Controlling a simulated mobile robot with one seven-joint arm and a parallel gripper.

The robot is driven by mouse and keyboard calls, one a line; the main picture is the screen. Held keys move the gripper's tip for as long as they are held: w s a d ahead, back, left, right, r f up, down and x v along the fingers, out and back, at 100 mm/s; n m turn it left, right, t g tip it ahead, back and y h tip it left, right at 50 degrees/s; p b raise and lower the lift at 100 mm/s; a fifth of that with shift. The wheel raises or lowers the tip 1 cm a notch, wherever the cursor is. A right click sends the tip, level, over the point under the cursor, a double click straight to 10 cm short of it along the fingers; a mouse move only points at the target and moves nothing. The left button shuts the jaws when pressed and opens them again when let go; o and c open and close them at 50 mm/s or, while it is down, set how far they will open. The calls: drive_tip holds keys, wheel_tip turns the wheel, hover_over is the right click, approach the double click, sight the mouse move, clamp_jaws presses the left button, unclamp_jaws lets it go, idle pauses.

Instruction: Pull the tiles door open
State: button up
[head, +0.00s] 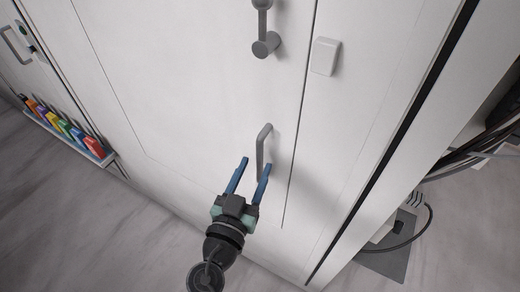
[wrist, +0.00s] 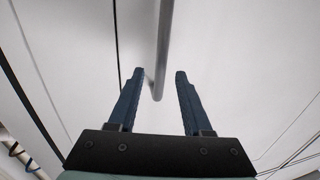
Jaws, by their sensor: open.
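The door (head: 190,90) is a white flat panel, and it looks shut along the dark seam to the right of its handle. A grey bar handle (head: 263,150) stands out from its lower right part. My gripper (head: 255,164) is open at the handle's lower end, with one blue finger on each side of the bar as the picture shows it. In the wrist view, the handle (wrist: 164,45) runs down between the two fingertips of my gripper (wrist: 159,73), nearer the left one. I cannot tell whether a finger touches it.
A second grey handle (head: 265,42) is higher on the white front, and a white box (head: 325,56) sits right of the seam. A rack (head: 70,138) of coloured items is at the left. Cables (head: 425,225) lie at the right. Grey floor (head: 70,220) is clear at lower left.

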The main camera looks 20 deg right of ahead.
sight(259, 159)
drive_tip(key=shift+p+x, duration=0.35)
drive_tip(key=shift+x, duration=1.9)
clamp_jaws()
